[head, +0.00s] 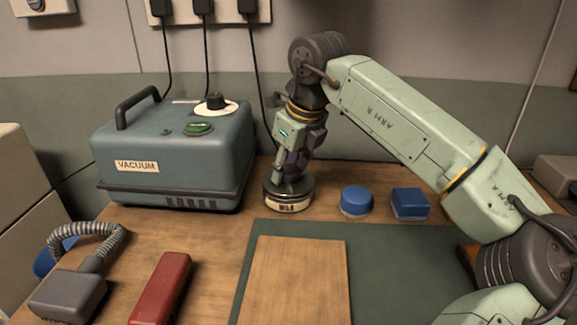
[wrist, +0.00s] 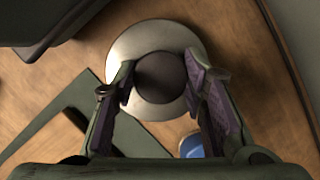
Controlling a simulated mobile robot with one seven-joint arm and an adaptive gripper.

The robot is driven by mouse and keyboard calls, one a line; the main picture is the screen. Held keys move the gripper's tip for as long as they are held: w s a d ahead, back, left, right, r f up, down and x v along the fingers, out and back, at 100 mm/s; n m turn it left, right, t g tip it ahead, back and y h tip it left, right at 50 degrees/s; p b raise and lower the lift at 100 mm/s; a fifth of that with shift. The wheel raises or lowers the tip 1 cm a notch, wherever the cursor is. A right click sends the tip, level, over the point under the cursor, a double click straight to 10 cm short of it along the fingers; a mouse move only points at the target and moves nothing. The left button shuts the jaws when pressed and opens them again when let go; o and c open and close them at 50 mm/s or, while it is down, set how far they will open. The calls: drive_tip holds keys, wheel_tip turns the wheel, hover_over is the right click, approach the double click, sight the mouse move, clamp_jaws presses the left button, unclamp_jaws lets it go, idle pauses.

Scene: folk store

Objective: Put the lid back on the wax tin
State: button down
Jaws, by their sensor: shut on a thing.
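The wax tin (head: 288,206) is a short, dark, round tin with a pale label, standing on the wooden table at the front right of the vacuum box. The lid, a pale round disc with a dark knob, shows in the wrist view (wrist: 152,40). My gripper (head: 290,176) points down over the tin. In the wrist view its fingers (wrist: 161,80) are closed on both sides of the lid's knob. The lid is at the top of the tin. Whether it sits fully flat is hard to tell. The tin's inside is hidden.
The teal vacuum box (head: 175,150) stands close on the left. A round blue container (head: 356,201) and a square blue one (head: 410,204) stand to the right. A green mat (head: 390,260) with a wooden board (head: 296,280) lies in front. A red object (head: 160,288) lies front left.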

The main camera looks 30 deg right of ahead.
drive_tip(key=c, duration=0.9)
unclamp_jaws()
drive_tip(key=shift+o, duration=0.4)
drive_tip(key=o, duration=0.4)
drive_tip(key=shift+r, duration=0.15)
drive_tip(key=shift+r+p, duration=2.55)
drive_tip(key=shift+r, duration=0.85)
clamp_jaws()
